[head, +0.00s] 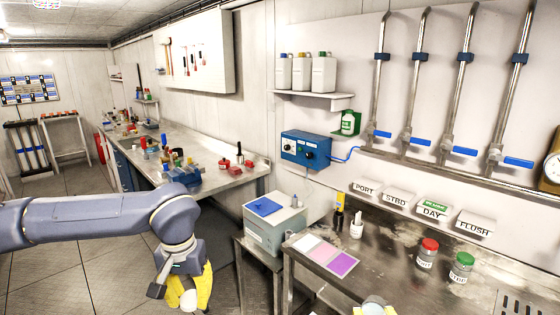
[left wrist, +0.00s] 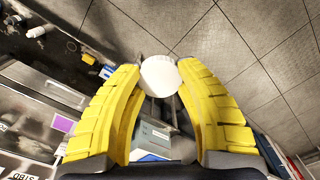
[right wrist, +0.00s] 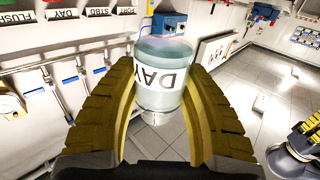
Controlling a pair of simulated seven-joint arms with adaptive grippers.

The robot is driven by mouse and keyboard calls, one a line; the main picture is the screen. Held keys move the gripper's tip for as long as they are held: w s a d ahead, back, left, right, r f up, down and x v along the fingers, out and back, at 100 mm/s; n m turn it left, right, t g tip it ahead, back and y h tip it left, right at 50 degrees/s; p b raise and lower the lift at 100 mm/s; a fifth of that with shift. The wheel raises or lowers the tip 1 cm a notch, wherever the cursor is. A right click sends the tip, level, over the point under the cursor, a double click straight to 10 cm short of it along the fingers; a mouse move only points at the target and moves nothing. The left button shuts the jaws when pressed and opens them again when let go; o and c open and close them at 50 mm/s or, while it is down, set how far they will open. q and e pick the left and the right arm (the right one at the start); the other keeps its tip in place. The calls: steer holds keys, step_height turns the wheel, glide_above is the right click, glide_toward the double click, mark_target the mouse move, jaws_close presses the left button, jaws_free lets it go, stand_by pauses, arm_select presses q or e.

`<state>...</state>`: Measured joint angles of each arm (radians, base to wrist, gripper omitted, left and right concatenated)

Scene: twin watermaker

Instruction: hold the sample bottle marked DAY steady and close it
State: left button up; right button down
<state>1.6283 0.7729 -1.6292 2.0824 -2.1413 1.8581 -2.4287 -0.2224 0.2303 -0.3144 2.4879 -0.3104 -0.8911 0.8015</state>
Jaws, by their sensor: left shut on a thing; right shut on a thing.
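In the right wrist view, my right gripper (right wrist: 158,100) is shut on the sample bottle marked DAY (right wrist: 165,75). The bottle is clear with pale contents, and its lettering reads upside down there, as do the wall signs. Its mouth is hard to make out. In the left wrist view, my left gripper (left wrist: 160,75) is shut on a round white cap (left wrist: 160,76), held between the fingertips. In the head view, the left gripper (head: 188,292) is left of the bench, pointing down. Only a yellow and pale bit of the right gripper (head: 375,309) shows at the bottom edge.
A red-capped bottle (head: 428,252) and a green-capped bottle (head: 461,268) stand on the steel bench (head: 395,250). A sheet with white, pink and purple patches (head: 326,254) lies at its left end. A grey box with a blue lid patch (head: 274,222) stands left of the bench.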

arm_select(q)
steer(key=shift+a+f, duration=0.1)
steer(key=shift+f, duration=0.05)
arm_select(e)
steer(key=shift+s+f, duration=0.55)
steer(key=shift+f, duration=0.25)
steer(key=shift+s+f, duration=0.5)
steer(key=shift+f, duration=0.25)
steer(key=w+a+n+g+y, duration=0.2)
steer(key=w+a+n+y, duration=0.2)
steer(key=a+y, duration=0.2)
steer(key=w+a+n+g+y, duration=0.2)
steer(key=w+a+n+y, duration=0.2)
steer(key=a, duration=0.5)
steer(key=shift+w+f+y, duration=0.4)
steer(key=shift+w+y, duration=0.05)
steer(key=shift+y, duration=0.55)
arm_select(q)
steer(key=shift+d+r, duration=0.25)
steer(key=shift+d, duration=0.2)
steer(key=w+d+r+m, duration=0.1)
steer(key=w+d+r, duration=0.1)
steer(key=d, duration=1)
steer(key=w+d+r+m, duration=0.1)
steer(key=w+d+r, duration=0.1)
steer(key=d, duration=1)
steer(key=shift+d+r+m, duration=0.3)
steer(key=shift+d+r, duration=0.05)
steer(key=shift+r, duration=0.4)
